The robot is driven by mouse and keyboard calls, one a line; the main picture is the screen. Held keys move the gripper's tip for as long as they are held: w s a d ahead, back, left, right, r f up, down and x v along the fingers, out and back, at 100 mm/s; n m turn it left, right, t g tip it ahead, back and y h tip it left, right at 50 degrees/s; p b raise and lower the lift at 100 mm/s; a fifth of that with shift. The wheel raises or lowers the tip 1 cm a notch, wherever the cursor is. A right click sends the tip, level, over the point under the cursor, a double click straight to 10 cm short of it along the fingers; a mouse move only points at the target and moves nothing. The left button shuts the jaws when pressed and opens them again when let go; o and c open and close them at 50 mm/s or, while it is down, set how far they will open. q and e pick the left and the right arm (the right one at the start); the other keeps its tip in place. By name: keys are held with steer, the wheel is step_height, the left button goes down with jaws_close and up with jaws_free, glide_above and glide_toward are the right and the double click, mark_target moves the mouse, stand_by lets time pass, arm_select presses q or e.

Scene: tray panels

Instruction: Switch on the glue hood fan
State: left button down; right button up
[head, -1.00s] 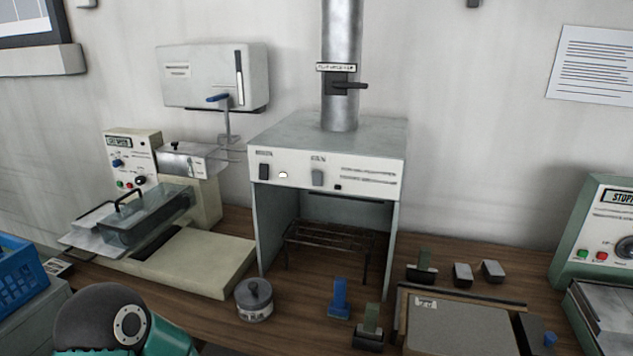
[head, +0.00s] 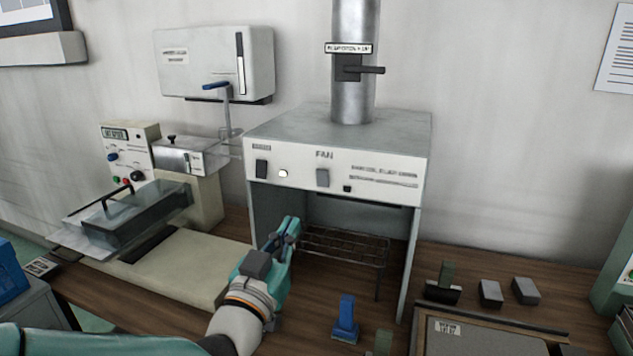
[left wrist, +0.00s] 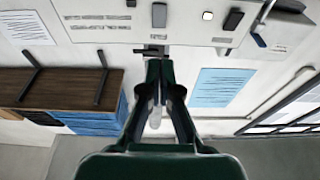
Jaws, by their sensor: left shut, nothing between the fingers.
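The glue hood (head: 335,130) is a grey box with a white front panel (head: 380,186) and a steel duct on top. Under the label "FAN" is a grey rocker switch (head: 322,178). Left of it are a small white lamp (head: 283,173) and a darker rocker (head: 262,169). My left gripper (head: 291,228) is shut and empty, below the panel and in front of the hood opening, apart from the switch. In the left wrist view the panel is upside down; the fan switch (left wrist: 159,14) lies beyond the shut fingertips (left wrist: 158,64). My right gripper is not in view.
A duct lever (head: 368,70) sticks out above the hood. A wire rack (head: 345,245) stands inside it. A cream machine (head: 190,265) stands at the left. A blue-handled stamp (head: 346,318) and several small blocks lie at the right front.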

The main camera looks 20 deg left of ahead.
mark_target(322, 173)
arm_select(q)
steer(key=p+x, duration=0.4)
steer(key=x, duration=0.9)
steer(key=shift+p, duration=0.4)
steer(key=shift+w, duration=0.45)
steer(key=shift+d+r, duration=0.1)
